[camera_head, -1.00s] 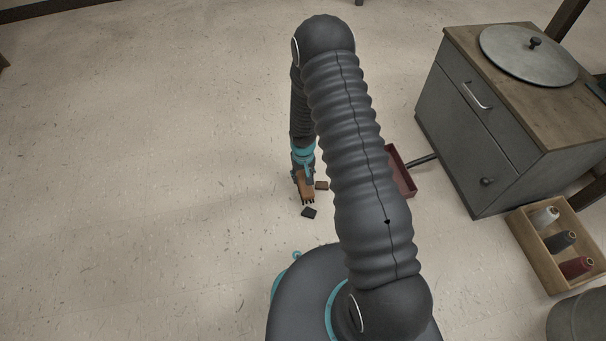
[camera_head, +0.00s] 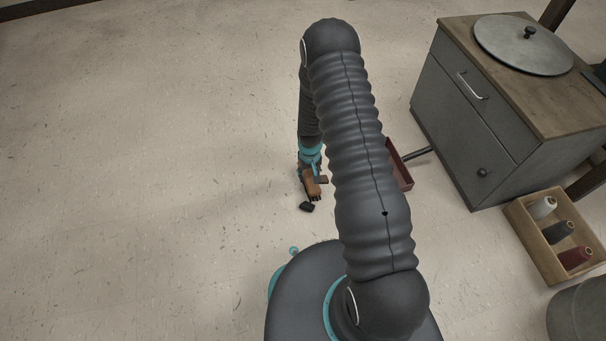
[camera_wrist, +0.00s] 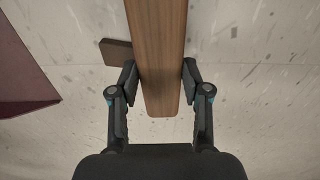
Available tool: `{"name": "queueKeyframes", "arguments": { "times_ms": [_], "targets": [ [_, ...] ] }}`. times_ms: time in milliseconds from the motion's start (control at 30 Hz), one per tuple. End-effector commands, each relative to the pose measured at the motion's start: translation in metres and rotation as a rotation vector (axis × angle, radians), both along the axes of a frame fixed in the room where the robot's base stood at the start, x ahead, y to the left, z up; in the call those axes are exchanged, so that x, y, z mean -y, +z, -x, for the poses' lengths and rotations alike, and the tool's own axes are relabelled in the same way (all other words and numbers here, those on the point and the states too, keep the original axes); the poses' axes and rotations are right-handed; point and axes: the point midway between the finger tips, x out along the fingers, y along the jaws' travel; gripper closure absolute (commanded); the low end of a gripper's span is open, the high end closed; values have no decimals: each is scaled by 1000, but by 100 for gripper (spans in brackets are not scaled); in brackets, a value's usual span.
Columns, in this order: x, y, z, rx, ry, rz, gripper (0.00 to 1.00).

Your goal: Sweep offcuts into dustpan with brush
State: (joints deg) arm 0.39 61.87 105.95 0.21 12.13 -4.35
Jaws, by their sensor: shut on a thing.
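My gripper (camera_wrist: 160,88) is shut on the wooden handle of the brush (camera_wrist: 160,45), one finger on each side. In the head view the brush (camera_head: 311,183) is held low at the floor, its dark bristles at the near end. A black offcut (camera_head: 307,207) lies on the floor just below the bristles. A brown offcut (camera_head: 323,179) lies right of the brush; a brown piece also shows beside the handle in the wrist view (camera_wrist: 115,51). The dark red dustpan (camera_head: 402,172) lies on the floor to the right, partly hidden by my arm; its edge shows in the wrist view (camera_wrist: 20,75).
A grey cabinet (camera_head: 458,130) with a wooden top stands right of the dustpan. A wooden box (camera_head: 537,262) with thread spools and a grey bin (camera_head: 580,318) stand at lower right. The floor (camera_head: 150,160) on the left is clear.

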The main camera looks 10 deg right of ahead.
Motion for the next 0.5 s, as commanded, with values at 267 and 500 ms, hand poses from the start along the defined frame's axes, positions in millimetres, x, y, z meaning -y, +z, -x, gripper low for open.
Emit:
{"name": "queueKeyframes", "arguments": {
  "times_ms": [267, 500],
  "targets": [
    [22, -2, 1, -6, -4, -1, 100],
    [40, -1, -1, -5, -4, -1, 100]
  ]
}}
